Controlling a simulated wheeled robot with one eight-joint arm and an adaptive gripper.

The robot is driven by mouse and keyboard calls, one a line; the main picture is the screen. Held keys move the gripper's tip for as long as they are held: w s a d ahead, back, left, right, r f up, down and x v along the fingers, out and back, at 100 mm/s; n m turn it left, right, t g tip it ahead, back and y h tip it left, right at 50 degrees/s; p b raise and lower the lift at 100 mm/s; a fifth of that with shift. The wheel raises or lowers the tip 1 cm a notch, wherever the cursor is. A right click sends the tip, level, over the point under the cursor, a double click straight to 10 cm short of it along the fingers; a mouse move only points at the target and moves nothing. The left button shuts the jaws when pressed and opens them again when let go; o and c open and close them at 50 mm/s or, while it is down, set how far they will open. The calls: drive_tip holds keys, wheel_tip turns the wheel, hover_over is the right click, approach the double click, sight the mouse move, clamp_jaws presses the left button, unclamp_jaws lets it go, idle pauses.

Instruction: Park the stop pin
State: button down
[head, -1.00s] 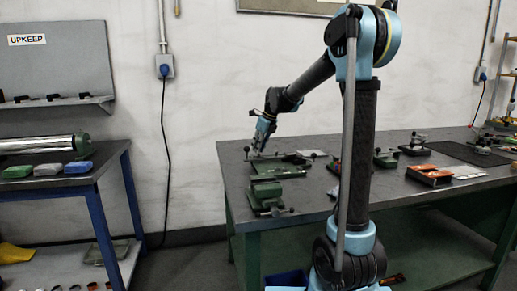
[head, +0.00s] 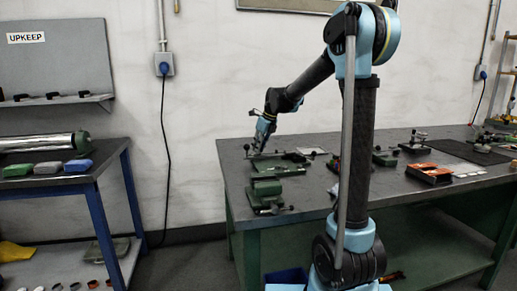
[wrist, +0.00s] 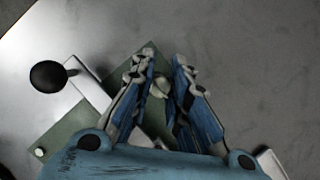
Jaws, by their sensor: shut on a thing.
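My gripper (wrist: 164,62) points down over the green fixture plate (wrist: 82,130). In the head view my gripper (head: 258,150) is low over the green fixture (head: 282,167) on the dark workbench. The fingers are close together and shut on a small pale thing (wrist: 160,84), which looks like the stop pin. Most of it is hidden between the fingers, so its shape and whether its lower end touches the plate cannot be told. A pale bar with a black ball knob (wrist: 47,76) crosses the plate to the left of the fingers.
A green vise (head: 267,192) stands at the bench's front left corner. Bare grey bench top (wrist: 260,70) shows right of the fingers in the wrist view.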

drive_tip(key=c, duration=1.9)
unclamp_jaws()
drive_tip(key=shift+r, duration=0.1)
drive_tip(key=shift+r, duration=1.2)
drive_tip(key=shift+r, duration=0.2)
drive_tip(key=o, duration=0.6)
